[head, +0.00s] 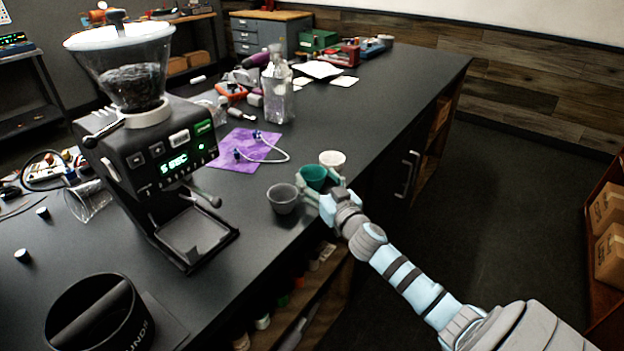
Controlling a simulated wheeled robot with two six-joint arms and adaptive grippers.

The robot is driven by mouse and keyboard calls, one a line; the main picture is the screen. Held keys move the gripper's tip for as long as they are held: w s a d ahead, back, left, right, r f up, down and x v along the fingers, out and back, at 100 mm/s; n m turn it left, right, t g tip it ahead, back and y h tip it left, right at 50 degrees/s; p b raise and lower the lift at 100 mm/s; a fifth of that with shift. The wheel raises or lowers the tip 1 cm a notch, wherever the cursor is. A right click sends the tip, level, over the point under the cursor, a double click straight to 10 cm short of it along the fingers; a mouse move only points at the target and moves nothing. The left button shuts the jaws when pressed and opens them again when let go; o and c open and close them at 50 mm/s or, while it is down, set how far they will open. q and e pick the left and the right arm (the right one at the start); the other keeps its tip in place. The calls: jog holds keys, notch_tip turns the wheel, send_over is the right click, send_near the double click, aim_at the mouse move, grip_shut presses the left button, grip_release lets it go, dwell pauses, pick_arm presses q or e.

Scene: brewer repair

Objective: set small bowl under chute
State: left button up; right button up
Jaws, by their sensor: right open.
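The black grinder (160,160) stands at the left of the counter in the head view, with a lit green display and a clear hopper on top. A flat tray (193,231) sits at its foot, with no bowl on it. The chute is hard to make out under the front. A grey bowl (283,200), a green bowl (312,176) and a white bowl (332,158) stand in a row near the counter's right edge. My right gripper (328,195) is open at the right side of the green and grey bowls; I cannot tell whether it touches one. My left gripper is out of view.
A black knock bin (100,318) stands at the front left. A purple cloth (245,150) with a white cable lies behind the bowls, near a clear bottle (278,90). The counter between the grey bowl and the grinder tray is clear.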

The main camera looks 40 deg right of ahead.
jog(key=shift+w+d+f, duration=0.1)
jog(key=shift+w, duration=0.4)
jog(key=c, duration=1)
jog(key=shift+o, duration=0.2)
